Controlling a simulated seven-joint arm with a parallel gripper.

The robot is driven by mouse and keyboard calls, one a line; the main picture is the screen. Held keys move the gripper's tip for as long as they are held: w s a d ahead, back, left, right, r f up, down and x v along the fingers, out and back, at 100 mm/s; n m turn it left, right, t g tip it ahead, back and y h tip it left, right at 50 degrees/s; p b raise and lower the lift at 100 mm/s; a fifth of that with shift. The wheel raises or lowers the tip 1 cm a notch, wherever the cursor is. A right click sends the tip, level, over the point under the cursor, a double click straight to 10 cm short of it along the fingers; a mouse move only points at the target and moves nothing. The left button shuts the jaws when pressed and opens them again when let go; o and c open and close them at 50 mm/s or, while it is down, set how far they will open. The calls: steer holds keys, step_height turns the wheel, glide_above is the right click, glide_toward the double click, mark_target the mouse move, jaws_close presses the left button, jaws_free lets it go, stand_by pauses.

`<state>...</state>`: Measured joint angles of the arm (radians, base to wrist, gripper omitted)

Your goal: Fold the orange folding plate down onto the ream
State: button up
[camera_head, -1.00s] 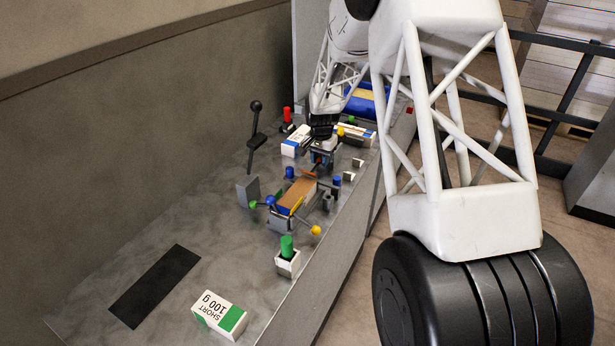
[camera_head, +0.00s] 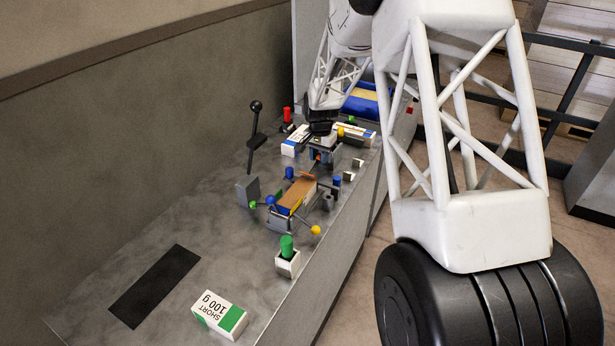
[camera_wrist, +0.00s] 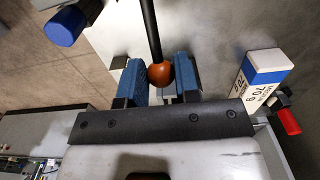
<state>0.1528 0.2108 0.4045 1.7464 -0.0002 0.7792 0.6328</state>
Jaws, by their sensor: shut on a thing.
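My gripper's blue fingers (camera_wrist: 160,80) are shut on an orange ball knob (camera_wrist: 160,74) at the end of a black rod (camera_wrist: 151,30). In the head view my gripper (camera_head: 321,152) is just behind the fixture, and the knob is hidden there. The plate is not clearly visible in the wrist view.
A white-and-blue pack (camera_wrist: 263,75) and a red handle (camera_wrist: 288,121) are right of my gripper. A black lever (camera_head: 254,138) stands behind left. The table beside the black strip (camera_head: 155,285) is clear.

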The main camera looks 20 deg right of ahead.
steer(key=shift+s+a+r, duration=0.25)
steer(key=shift+a+r, duration=0.1)
steer(key=shift+r, duration=0.15)
steer(key=shift+s+r, duration=0.1)
steer(key=shift+s+a+r, duration=0.3)
steer(key=shift+a+r, duration=0.05)
steer(key=shift+r, duration=0.2)
stand_by(0.5)
steer(key=shift+s+a+r, duration=0.4)
steer(key=shift+s+a, duration=0.1)
steer(key=shift+s+a+r, duration=0.1)
stand_by(0.3)
steer(key=shift+s+a+r, duration=0.25)
steer(key=shift+s+a, duration=0.15)
